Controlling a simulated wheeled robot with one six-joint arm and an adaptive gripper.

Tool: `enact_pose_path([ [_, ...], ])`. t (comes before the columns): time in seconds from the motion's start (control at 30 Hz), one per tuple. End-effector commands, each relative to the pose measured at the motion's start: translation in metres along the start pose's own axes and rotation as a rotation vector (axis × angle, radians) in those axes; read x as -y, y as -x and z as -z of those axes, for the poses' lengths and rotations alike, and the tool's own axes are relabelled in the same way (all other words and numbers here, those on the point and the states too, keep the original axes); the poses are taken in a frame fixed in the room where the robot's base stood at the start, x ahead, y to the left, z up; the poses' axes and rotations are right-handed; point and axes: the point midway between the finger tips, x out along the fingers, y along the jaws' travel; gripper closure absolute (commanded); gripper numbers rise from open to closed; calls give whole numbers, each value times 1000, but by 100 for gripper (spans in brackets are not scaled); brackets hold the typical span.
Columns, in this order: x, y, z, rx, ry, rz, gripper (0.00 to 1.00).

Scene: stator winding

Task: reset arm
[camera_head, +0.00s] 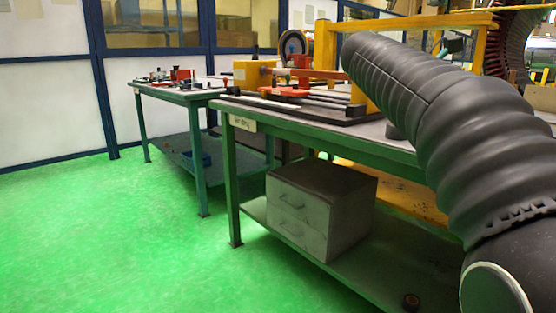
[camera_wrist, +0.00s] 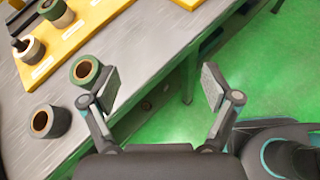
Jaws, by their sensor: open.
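My gripper (camera_wrist: 161,90) shows in the wrist view with its two fingers spread wide apart and nothing between them. It hangs over the front edge of a grey table top, with green floor behind the right finger. My arm, in a black ribbed cover, fills the right side of the head view and hides part of the workbench (camera_head: 330,122). The gripper itself does not show in the head view.
In the wrist view, a green-rimmed roll (camera_wrist: 85,69) stands close beside the left finger, and a dark roll (camera_wrist: 50,121) stands left of it. A yellow board (camera_wrist: 75,40) holds more rolls. A drawer box (camera_head: 320,210) sits on the bench's lower shelf. Green floor (camera_head: 110,240) is clear.

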Motion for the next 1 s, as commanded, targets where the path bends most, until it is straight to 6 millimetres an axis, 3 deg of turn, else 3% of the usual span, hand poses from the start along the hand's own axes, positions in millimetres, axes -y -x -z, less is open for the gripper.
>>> enact_pose_path([
  [0.17,18,-2,19,-95,-107,-41,12],
  [0.37,50,-2,58,-271,-304,-73,12],
  [0.67,138,11,163,-698,-821,46,12],
  [0.8,182,21,214,-880,-1088,199,12],
  [1.0,228,32,271,-1052,-1404,449,12],
])
